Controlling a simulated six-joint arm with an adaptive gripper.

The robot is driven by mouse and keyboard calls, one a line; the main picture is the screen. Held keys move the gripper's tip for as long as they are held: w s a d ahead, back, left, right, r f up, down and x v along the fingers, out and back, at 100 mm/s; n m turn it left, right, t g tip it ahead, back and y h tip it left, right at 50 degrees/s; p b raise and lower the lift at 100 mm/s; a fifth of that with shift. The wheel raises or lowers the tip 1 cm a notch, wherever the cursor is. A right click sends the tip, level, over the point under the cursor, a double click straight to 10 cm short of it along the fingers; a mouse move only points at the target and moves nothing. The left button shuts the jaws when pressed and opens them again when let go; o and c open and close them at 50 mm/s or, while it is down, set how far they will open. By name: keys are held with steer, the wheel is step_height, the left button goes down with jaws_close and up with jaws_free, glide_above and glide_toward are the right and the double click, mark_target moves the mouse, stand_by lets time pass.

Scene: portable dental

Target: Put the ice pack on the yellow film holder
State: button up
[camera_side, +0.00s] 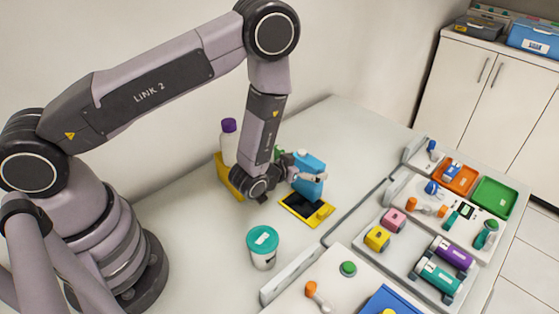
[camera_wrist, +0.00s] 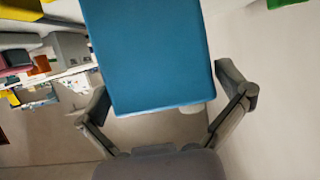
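The ice pack (camera_side: 311,168) is a blue slab held upright, just above or at the back part of the yellow film holder. In the wrist view the ice pack (camera_wrist: 150,55) fills the space between the two fingers. My gripper (camera_side: 296,172) is shut on it; its fingertips lie against both side edges in the wrist view (camera_wrist: 163,92). The yellow film holder (camera_side: 322,216) lies flat on the counter with a dark panel. Whether the pack's lower edge touches it, I cannot tell.
A white bottle with a purple cap (camera_side: 229,140) and a yellow block (camera_side: 227,178) stand behind my wrist. A teal-lidded white tub (camera_side: 262,249) stands in front. Trays with several coloured items (camera_side: 408,247) lie to the right.

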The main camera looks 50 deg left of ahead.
steer(key=shift+r, duration=0.1)
steer(key=v, duration=0.7)
steer(key=s+a+r+n+g+h, duration=0.1)
steer(key=a+r+g, duration=0.1)
steer(key=r, duration=0.9)
steer(key=s+a+r+g, duration=0.2)
steer(key=r, duration=0.8)
steer(key=s+a+r+g, duration=0.2)
steer(key=s+a+r, duration=0.1)
steer(key=s, duration=0.7)
steer(key=s+a+r+m+g+y, duration=0.1)
steer(key=s+a+r+g, duration=0.1)
steer(key=s+r, duration=0.4)
steer(key=s+a, duration=0.1)
steer(key=s, duration=0.4)
steer(key=shift+s+a+r, duration=0.2)
steer(key=shift+a+r, duration=0.05)
